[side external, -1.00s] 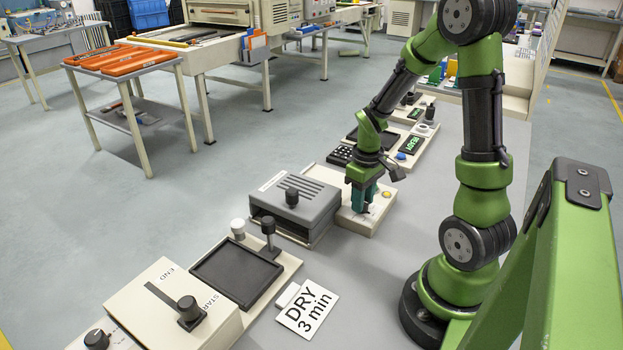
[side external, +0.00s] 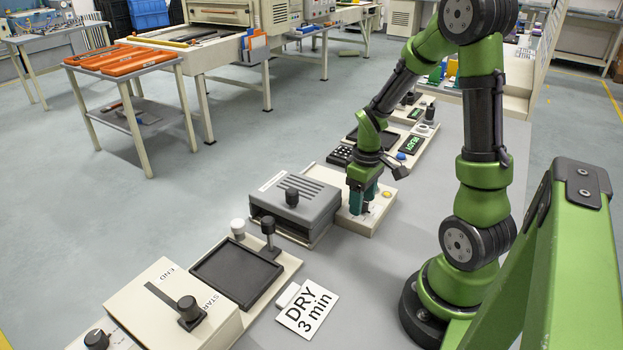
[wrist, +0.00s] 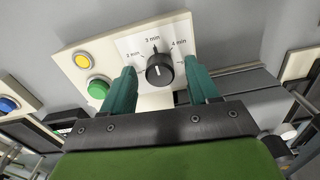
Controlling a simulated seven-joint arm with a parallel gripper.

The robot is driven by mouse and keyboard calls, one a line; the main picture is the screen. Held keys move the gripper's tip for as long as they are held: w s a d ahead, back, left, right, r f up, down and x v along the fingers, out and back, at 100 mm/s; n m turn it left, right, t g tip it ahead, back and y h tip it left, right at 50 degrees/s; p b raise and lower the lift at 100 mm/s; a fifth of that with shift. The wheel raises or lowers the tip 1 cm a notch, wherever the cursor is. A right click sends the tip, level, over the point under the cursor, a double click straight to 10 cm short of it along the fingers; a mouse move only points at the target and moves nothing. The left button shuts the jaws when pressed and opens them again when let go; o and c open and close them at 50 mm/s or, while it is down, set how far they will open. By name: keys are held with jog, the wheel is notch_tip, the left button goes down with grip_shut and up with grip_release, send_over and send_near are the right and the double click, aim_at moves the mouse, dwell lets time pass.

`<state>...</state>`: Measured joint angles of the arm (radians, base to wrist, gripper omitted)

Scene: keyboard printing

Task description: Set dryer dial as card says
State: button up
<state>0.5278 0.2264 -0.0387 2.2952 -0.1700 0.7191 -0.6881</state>
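The dryer dial (wrist: 160,70) is a round black knob on a white label plate. Its pointer is up at the printed "3 min" mark, with "2 min" to the left and "4 min" to the right. The card (side external: 307,308) reads "DRY 3 min" and lies on the table at the front. My gripper (side external: 363,203) is over the dial panel (side external: 376,222). In the wrist view its two teal fingers stand apart on either side of the knob, with visible gaps, and hold nothing.
A yellow button (wrist: 83,60) and a green button (wrist: 98,88) are beside the dial. The grey dryer box (side external: 297,213) with a black knob stands left of my gripper. A black tray (side external: 236,272) is farther left. The table right of the card is clear.

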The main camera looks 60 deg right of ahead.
notch_tip(320, 180, up, 17)
dwell(0.7)
